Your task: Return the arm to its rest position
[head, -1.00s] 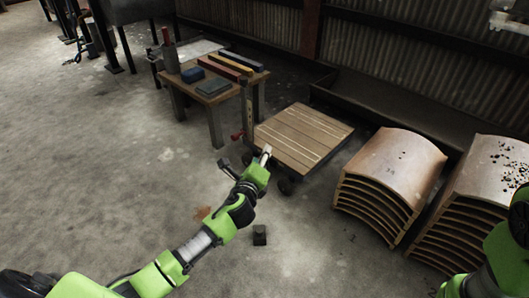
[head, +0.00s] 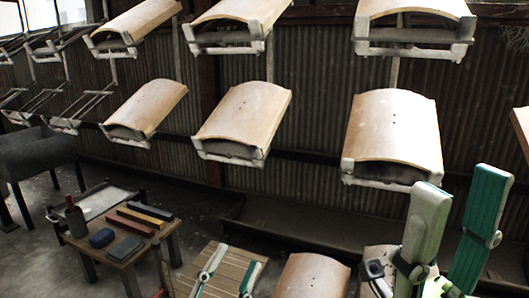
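My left gripper (head: 240,256) shows at the bottom of the head view, in front of the slatted wooden cart top. Its two fingers stand apart with nothing seen between them. My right gripper (head: 466,184) is larger and nearer at the lower right. Its two green and grey fingers point up, spread apart and empty. Most of both arms lies outside the picture.
Curved wooden panels hang on racks in two rows along the corrugated wall (head: 310,110); one lower panel (head: 395,125) is behind my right gripper. A wooden table (head: 150,250) with coloured blocks stands lower left. The slatted cart (head: 190,275) and stacked curved panels (head: 315,277) are below.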

